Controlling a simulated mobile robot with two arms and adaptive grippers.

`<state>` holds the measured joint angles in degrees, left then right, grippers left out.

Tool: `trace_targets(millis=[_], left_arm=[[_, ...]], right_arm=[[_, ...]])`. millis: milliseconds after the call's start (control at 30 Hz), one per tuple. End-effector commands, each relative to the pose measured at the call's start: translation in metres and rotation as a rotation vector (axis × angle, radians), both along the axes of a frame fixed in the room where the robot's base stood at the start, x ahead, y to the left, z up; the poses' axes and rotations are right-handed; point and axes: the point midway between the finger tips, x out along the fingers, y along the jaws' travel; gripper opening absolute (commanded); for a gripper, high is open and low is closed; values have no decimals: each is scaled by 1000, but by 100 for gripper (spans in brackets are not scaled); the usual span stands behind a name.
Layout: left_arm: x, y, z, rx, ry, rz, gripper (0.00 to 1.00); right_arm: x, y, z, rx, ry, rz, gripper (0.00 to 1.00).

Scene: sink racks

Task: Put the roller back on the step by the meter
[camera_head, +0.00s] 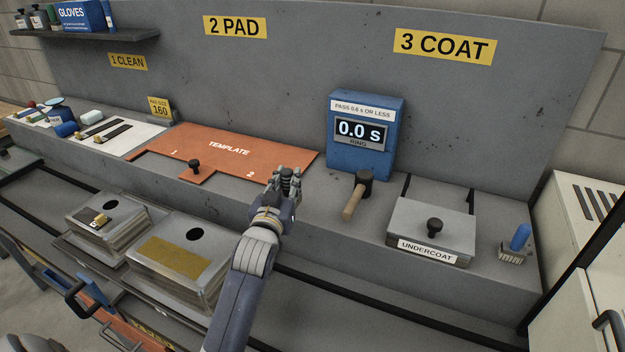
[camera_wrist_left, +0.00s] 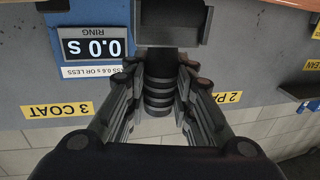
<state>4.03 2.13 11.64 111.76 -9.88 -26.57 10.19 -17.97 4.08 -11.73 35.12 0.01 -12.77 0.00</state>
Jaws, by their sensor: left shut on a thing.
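My left gripper (camera_head: 287,180) is above the step in front of the template's right end, left of the meter (camera_head: 361,147). In the left wrist view my left gripper (camera_wrist_left: 165,65) is shut on a dark thing, taken as the roller. It shows as a black ribbed cylinder (camera_wrist_left: 158,98) between the fingers, with a dark grey block (camera_wrist_left: 172,22) at the fingertips. In the head view the fingers mostly hide it. The blue meter reads 0.0 s and stands on the grey step (camera_head: 320,205). My right gripper is in neither view.
A black-headed, wooden-handled tool (camera_head: 358,192) lies before the meter. Right of it are a lidded undercoat box (camera_head: 430,230) and a blue-handled brush (camera_head: 516,243). The orange template (camera_head: 240,150) lies left. Two lidded boxes (camera_head: 178,270) (camera_head: 105,218) stand lower in front.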

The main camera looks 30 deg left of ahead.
Motion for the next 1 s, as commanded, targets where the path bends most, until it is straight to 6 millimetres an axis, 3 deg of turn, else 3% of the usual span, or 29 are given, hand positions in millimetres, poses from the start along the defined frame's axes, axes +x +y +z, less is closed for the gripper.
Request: trace_targets(millis=[200,400,567,800,1000], left_arm=[[50,-14,-1,-1,-3,-1,0],[78,-21,-6,0,-2,-1,0],[85,-23,-10,1,-1,0,0],[84,-23,-40,0,0,-1,0],[84,-23,-43,2,-4,-1,0]], right_arm=[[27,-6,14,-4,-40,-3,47],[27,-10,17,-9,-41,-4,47],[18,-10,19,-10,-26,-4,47],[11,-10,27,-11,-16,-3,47],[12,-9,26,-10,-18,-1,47]])
